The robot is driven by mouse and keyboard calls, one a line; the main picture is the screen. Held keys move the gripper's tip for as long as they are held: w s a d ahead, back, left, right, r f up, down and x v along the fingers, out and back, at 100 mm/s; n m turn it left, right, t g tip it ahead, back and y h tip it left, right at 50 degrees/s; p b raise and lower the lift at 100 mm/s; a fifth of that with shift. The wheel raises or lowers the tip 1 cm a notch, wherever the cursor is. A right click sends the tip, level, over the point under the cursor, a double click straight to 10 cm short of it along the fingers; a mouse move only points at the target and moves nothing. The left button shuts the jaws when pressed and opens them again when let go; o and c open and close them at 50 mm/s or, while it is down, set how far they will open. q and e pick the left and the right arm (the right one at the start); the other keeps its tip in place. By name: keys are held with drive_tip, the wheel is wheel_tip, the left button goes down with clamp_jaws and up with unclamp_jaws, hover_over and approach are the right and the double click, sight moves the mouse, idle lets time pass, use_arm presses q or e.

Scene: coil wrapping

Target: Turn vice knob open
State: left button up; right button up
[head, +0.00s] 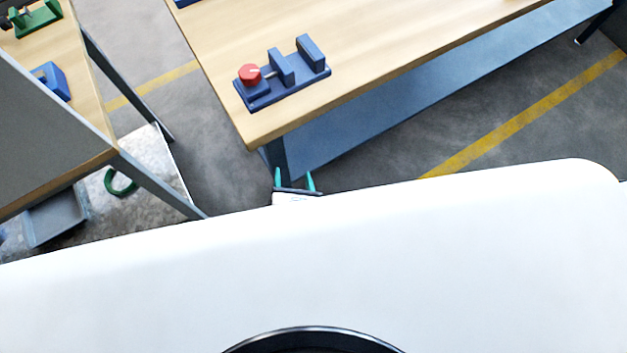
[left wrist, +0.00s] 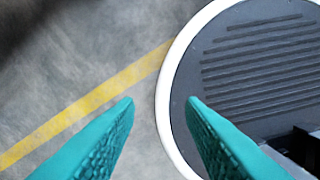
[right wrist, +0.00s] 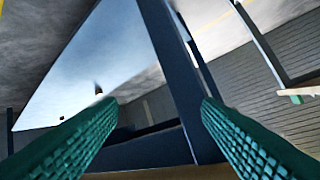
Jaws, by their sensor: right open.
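A blue vice (head: 285,78) with a red knob (head: 249,73) at its left end sits on the wooden workbench (head: 235,118), near its front left corner. My right gripper (head: 294,180) is open and empty, below that corner in the picture, apart from the knob. In the right wrist view, its green fingers (right wrist: 159,104) are spread, with a dark blue bench leg (right wrist: 172,75) showing between them. The vice is not in that view. My left gripper (left wrist: 158,104) shows only in the left wrist view, open and empty over the floor.
The workbench has a blue lower shelf (head: 400,95). Another table (head: 70,70) at the left bears a blue block (head: 52,82) and a green device (head: 35,18). Below it are a grey bin (head: 55,217) and a green ring (head: 119,182). Floor shows between the two tables.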

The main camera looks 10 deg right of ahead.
use_arm(q)
drive_tip(key=shift+s+d+r, duration=0.15)
drive_tip(key=shift+s+d, duration=0.25)
drive_tip(key=shift+s, duration=0.2)
use_arm(e)
drive_tip(key=s+d+f+m+g, duration=0.1)
drive_tip(key=d+f+m+g, duration=0.1)
drive_tip(key=f, duration=0.4)
drive_tip(key=shift+s+d+f+m, duration=0.15)
drive_tip(key=shift+s+d+m, duration=0.15)
drive_tip(key=shift+d, duration=0.45)
use_arm(q)
drive_tip(key=shift+o, duration=0.2)
